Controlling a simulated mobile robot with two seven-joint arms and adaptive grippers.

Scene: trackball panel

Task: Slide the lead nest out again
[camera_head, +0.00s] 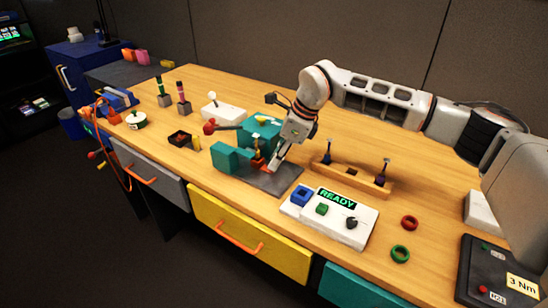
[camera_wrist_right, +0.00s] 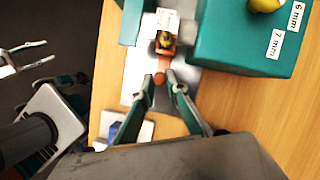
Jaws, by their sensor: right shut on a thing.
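The lead nest (camera_wrist_right: 166,43) is a small orange piece with something dark and yellowish in it. It sits in the gap between two teal blocks on the grey plate (camera_head: 285,180). An orange tongue with a round knob comes from it toward my right gripper. My right gripper (camera_head: 272,165) points down at the near side of the teal fixture. In the right wrist view, its green-sided fingers (camera_wrist_right: 160,83) are shut on the knob. The larger teal block (camera_wrist_right: 235,35) carries labels 6 mm and 7 mm and a yellow piece. My left gripper does not show in the head view.
A white panel (camera_head: 362,232) reading READY, with blue, green and black parts, stands at the near right. A wooden rack (camera_head: 377,188) is behind it. Red (camera_head: 409,222) and green (camera_head: 400,254) rings lie right of it. A black tray (camera_head: 180,139) is left of the fixture.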

